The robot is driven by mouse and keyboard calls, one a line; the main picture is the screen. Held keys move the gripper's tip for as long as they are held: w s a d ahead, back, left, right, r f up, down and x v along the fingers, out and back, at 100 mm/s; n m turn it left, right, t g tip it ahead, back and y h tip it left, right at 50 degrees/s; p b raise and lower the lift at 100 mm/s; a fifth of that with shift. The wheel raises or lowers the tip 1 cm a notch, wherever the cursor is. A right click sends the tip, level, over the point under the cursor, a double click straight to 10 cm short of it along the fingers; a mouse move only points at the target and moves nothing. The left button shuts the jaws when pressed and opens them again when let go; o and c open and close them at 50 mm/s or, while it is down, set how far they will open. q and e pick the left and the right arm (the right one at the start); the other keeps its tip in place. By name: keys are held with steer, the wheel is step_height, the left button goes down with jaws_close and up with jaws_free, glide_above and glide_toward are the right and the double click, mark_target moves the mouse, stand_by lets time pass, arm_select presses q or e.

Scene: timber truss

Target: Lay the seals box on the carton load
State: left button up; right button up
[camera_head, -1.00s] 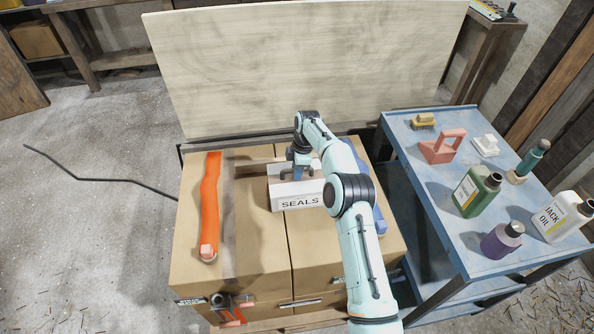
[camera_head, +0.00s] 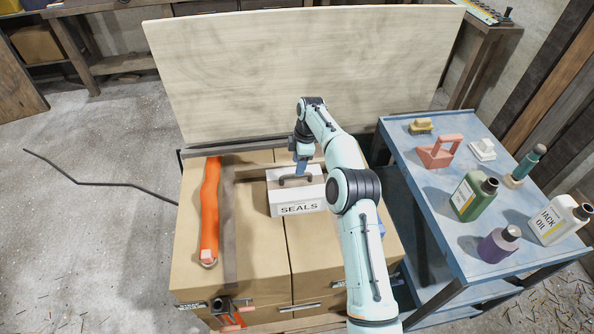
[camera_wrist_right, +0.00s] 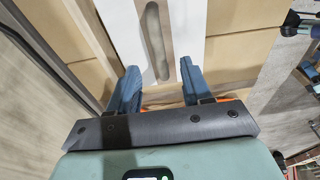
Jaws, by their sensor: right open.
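The white seals box (camera_head: 297,203), lettered SEALS and with a dark handle on top, sits flat on the carton load (camera_head: 257,262). The box also shows in the right wrist view (camera_wrist_right: 183,18), with its handle lying ahead of the fingers. My right gripper (camera_head: 303,172) is just above and behind the handle, and its blue fingers (camera_wrist_right: 159,74) are spread with nothing between them. The handle looks free of the fingers. My left gripper is not in view.
An orange strap (camera_head: 209,210) lies on the cartons at left. A pale plywood panel (camera_head: 300,70) stands behind. A blue cart (camera_head: 435,205) at right holds bottles and small tools. My right arm hides the load's right part.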

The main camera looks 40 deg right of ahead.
steer(key=r, duration=0.3)
steer(key=r+p, duration=0.1)
steer(key=r, duration=0.1)
steer(key=shift+s+d+r, duration=0.1)
steer(key=shift+s+d, duration=0.1)
steer(key=shift+d, duration=0.15)
